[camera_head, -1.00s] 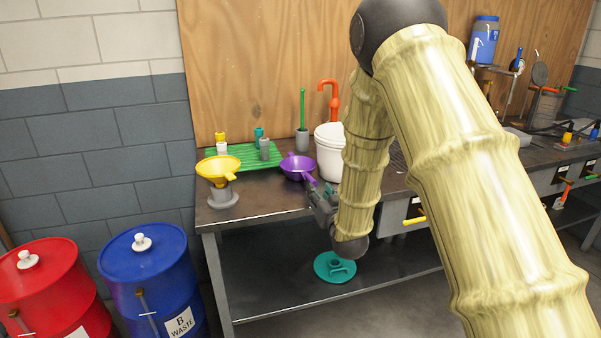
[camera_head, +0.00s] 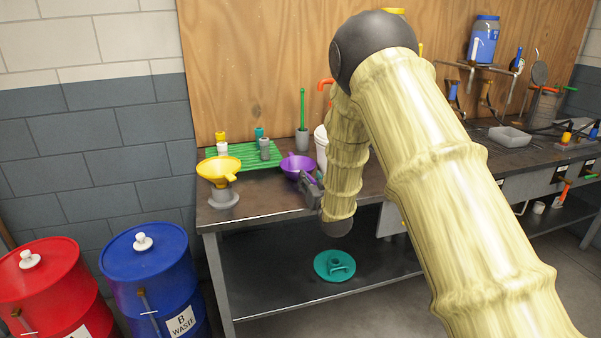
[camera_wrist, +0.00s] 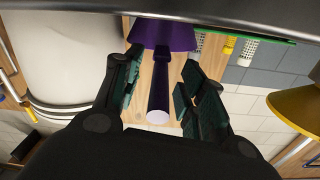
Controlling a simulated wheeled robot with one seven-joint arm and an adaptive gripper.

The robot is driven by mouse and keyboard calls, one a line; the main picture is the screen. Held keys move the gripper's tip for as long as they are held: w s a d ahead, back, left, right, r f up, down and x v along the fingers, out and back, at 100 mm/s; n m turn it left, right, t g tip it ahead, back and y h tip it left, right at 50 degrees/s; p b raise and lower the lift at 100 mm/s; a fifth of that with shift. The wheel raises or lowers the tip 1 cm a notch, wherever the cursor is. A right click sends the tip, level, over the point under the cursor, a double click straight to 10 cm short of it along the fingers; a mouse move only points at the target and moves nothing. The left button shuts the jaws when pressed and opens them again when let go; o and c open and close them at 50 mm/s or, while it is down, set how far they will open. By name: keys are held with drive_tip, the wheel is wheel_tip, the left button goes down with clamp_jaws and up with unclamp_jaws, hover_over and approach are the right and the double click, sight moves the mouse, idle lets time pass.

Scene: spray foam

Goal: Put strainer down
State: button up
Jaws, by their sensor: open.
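A purple strainer (camera_head: 297,164), a round bowl with a handle, sits on the bench's left part, near the green rack. In the wrist view, which looks upside down, its purple handle (camera_wrist: 160,88) reaches between my two fingers, with gaps on both sides. My gripper (camera_wrist: 162,82) is open around the handle and not closed on it. In the head view, my gripper (camera_head: 309,184) is just at the front right of the bowl, partly hiding the handle. The bowl's inside and mesh are too small to make out.
A yellow funnel (camera_head: 218,169) on a grey stand (camera_head: 223,199) is left of the strainer. A green rack (camera_head: 238,156) with small bottles lies behind. A white bucket (camera_head: 321,146) is right of it, partly hidden by my arm.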

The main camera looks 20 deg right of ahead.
clamp_jaws()
drive_tip(key=shift+r, duration=0.15)
